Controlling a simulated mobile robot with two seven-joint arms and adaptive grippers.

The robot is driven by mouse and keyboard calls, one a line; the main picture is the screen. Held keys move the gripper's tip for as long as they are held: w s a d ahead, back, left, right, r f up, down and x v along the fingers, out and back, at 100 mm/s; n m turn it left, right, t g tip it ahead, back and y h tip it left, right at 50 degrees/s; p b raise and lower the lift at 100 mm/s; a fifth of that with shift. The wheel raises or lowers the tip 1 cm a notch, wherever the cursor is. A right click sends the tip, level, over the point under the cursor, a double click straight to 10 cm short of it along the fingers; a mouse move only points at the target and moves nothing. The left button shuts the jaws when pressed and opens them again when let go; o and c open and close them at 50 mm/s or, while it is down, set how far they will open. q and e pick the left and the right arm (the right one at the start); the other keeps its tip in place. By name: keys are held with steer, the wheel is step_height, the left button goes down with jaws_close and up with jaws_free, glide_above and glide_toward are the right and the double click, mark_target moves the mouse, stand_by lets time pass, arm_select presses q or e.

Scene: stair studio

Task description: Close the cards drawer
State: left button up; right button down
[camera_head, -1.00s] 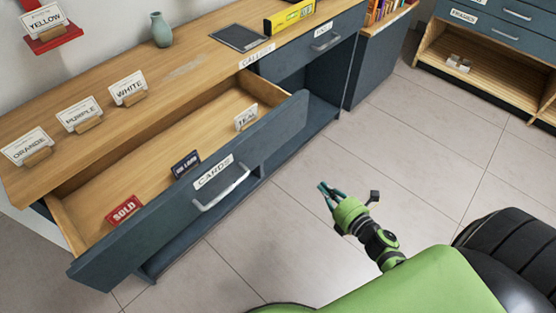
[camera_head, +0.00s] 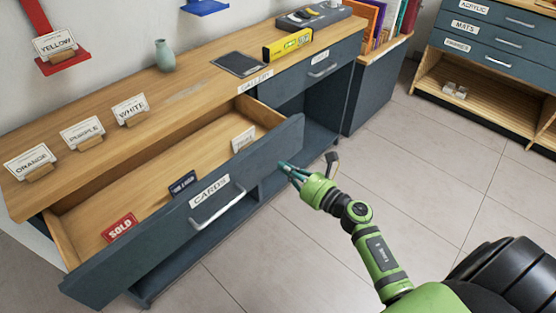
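The cards drawer (camera_head: 150,262) is pulled out from the wooden-topped desk. Its dark blue-grey front bears a CARDS label (camera_head: 210,192) and a silver bar handle (camera_head: 217,208). Inside lie a red SOLD card (camera_head: 119,227), a dark blue card (camera_head: 183,184) and a white card (camera_head: 243,140). My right gripper (camera_head: 284,169), green with teal fingers, is near the right end of the drawer front, to the right of the handle. It looks empty, but I cannot tell whether its fingers are apart or whether it touches the front. My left gripper is not in view.
A second drawer (camera_head: 315,72) in the desk is shut. A drawer cabinet (camera_head: 490,45) stands at the right. The tiled floor (camera_head: 430,170) between is clear.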

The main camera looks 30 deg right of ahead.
mark_target(270, 157)
steer(key=shift+x, duration=1.15)
steer(key=shift+w+a, duration=0.15)
steer(key=shift+w, duration=0.2)
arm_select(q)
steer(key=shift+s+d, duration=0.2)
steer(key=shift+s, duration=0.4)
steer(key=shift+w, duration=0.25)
arm_select(e)
steer(key=shift+w, duration=0.1)
